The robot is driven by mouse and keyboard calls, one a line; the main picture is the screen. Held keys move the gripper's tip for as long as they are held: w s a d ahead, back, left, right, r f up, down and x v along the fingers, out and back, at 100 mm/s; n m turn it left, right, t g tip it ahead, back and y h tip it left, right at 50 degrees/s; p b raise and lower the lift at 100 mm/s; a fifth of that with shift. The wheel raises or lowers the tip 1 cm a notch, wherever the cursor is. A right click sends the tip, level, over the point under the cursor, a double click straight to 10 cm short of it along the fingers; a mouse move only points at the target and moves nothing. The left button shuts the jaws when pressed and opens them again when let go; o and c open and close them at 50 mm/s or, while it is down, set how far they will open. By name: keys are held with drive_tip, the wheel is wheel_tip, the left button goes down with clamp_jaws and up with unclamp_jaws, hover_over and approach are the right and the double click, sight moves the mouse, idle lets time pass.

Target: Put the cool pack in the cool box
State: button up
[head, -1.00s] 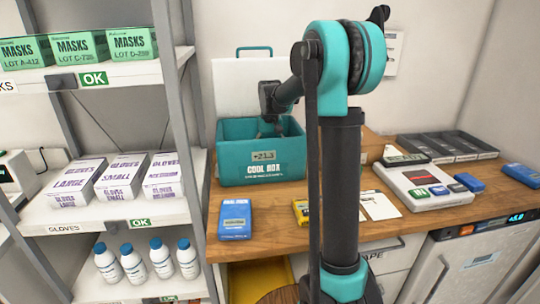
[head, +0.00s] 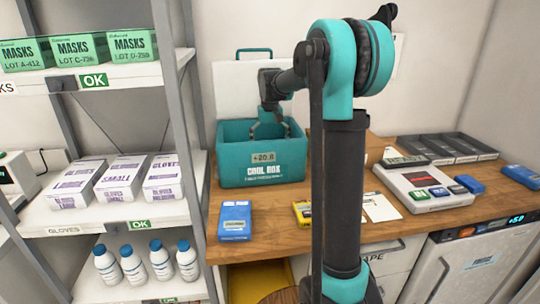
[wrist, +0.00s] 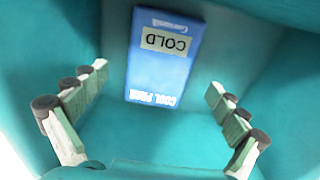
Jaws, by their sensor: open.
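The cool pack (wrist: 160,72) is a flat blue block with a "COLD" label. In the wrist view it lies inside the teal cool box (wrist: 150,145), apart from the fingers. The open cool box (head: 232,170) stands on the wooden counter in the head view, its white lid raised behind it. Its front wall hides the pack there. My gripper (head: 270,130) points down at the box opening, its fingers partly below the rim. In the wrist view my gripper (wrist: 157,80) is open, with its fingers spread wide and nothing between them.
Another blue pack (head: 235,221) lies on the counter in front of the box, with a yellow item (head: 302,212) to its right. A device with coloured buttons (head: 425,186) and grey trays (head: 455,146) stand further right. A shelf rack (head: 110,215) stands close on the left.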

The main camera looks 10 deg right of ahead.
wheel_tip(320, 180, up, 8)
drive_tip(key=shift+f, duration=0.25)
